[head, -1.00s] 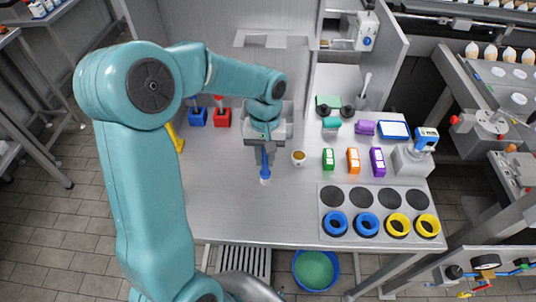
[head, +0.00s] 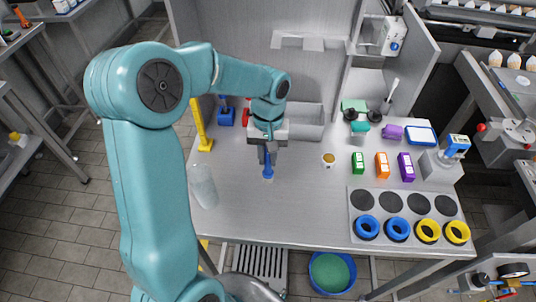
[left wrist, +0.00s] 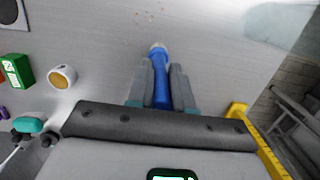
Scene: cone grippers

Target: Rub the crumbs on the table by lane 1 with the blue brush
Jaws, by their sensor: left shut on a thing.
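My left gripper (head: 267,160) is shut on the blue brush (head: 268,171), which points down over the left-middle of the table (head: 285,215). In the left wrist view the brush (left wrist: 161,88) sits between the two grey fingers (left wrist: 160,88), its pale round tip beyond them. I cannot tell whether the tip touches the table. Small reddish crumbs (left wrist: 150,15) lie scattered on the table past the tip, at the top of the left wrist view. I cannot make them out in the head view. No lane marking is legible. My right gripper is not in view.
A clear container (head: 203,186) stands at the table's left edge, a yellow stand (head: 204,140) behind it. A small cup (head: 328,160) and green, orange and purple boxes (head: 382,165) stand to the right. A panel with blue and yellow rings (head: 397,229) lies front right. The front middle is clear.

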